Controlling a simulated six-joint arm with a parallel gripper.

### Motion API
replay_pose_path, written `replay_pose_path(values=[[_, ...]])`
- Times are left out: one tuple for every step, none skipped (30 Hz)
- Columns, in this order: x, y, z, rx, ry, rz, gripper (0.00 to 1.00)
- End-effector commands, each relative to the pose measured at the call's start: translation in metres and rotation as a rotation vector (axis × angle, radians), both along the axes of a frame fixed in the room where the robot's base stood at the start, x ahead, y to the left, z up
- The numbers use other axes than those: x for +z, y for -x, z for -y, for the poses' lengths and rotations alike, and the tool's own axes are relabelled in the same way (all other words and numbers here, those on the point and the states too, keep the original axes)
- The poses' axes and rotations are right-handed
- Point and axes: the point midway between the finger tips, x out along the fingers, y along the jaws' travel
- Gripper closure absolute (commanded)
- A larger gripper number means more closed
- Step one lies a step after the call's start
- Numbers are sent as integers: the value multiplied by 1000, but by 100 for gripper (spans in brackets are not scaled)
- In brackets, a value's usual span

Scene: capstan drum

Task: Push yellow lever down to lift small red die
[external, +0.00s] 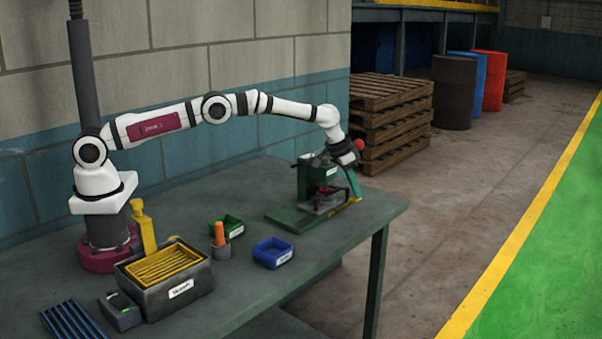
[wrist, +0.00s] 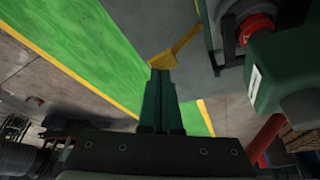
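The yellow lever (wrist: 180,45) sticks out from the green machine in the wrist view, its wider end just beyond my fingertips. A small yellow part also shows beside the fingertips in the external view (external: 353,201). My gripper (wrist: 160,73) has its two teal fingers together with nothing between them. In the external view my gripper (external: 356,196) points down at the machine's right side. I cannot tell whether the fingertips touch the lever. A small red part, likely the die (wrist: 255,29), sits in the machine to the right of the lever; it also shows in the external view (external: 324,190).
The green machine (external: 304,180) stands near the table's far right edge. A red knob (external: 359,145) is close beside my wrist. A green bin (external: 227,226), a blue bin (external: 272,252) and a grey box (external: 168,290) stand nearer; bare table lies in front of the machine.

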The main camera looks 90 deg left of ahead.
Motion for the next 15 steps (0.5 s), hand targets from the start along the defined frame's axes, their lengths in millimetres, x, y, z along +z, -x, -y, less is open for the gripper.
replay_pose_path(values=[[-4, 0, 0, 0, 1, -2, 100], [-6, 0, 0, -1, -1, -2, 100], [-8, 0, 0, 0, -1, -1, 100], [-9, 0, 0, 0, -1, -1, 100], [-9, 0, 0, 0, 0, 0, 100], [-9, 0, 0, 0, 0, 0, 100], [-10, 0, 0, 0, 0, 0, 100], [-10, -1, 1, 0, 0, 0, 100], [-12, -1, 1, 0, 0, 0, 100], [-13, -2, 2, -1, 0, 0, 100], [-14, -2, 2, -1, 0, -1, 100], [-15, -3, 3, -1, 0, -1, 100], [-16, -3, 3, 0, 0, 0, 100], [-16, -4, 3, 0, 0, 0, 100], [-16, -4, 4, 0, 0, 1, 100]])
